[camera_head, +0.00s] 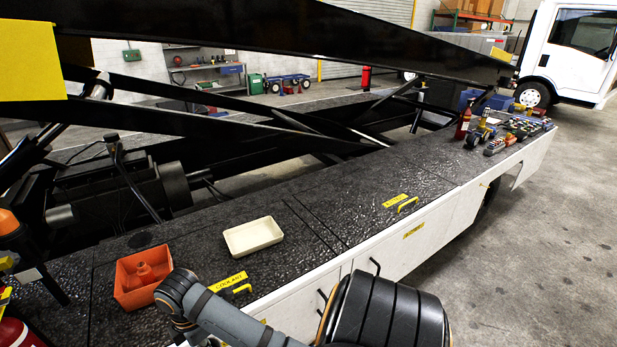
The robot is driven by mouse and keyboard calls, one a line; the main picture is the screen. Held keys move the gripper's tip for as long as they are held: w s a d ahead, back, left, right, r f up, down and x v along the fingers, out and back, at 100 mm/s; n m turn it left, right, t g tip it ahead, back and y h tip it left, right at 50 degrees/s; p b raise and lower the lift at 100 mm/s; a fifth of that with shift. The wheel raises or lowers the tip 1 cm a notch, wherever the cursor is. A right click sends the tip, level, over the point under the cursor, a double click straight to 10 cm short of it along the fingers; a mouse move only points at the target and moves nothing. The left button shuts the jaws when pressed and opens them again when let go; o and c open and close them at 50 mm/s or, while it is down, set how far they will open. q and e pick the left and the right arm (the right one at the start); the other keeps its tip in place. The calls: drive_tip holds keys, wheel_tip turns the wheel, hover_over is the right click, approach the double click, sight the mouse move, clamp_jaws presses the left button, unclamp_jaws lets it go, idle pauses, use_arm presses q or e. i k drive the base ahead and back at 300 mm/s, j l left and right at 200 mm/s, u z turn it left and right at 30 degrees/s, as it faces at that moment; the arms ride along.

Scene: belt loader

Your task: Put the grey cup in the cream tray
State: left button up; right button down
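The cream tray (236,246) is a shallow rectangular tray lying on the dark textured deck of the loader, left of the picture's middle. Its inside looks empty. I cannot make out a grey cup anywhere in this view. Grey and black links of my own arms show at the bottom edge, below and to the right of the tray, and may hide part of the deck. Neither of my grippers shows.
An orange bin (127,297) with an orange object inside stands left of the tray. A yellow handle (242,289) lies near the deck's front edge. Several small items and a red bottle (463,125) crowd the far right end. The deck between is mostly clear; black beams (290,40) rise behind.

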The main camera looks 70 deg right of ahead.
sight(242, 243)
drive_tip(key=i+l+z, duration=0.3)
drive_tip(key=l, duration=0.25)
drive_tip(key=i+l+z, duration=0.35)
drive_tip(key=i+l, duration=0.1)
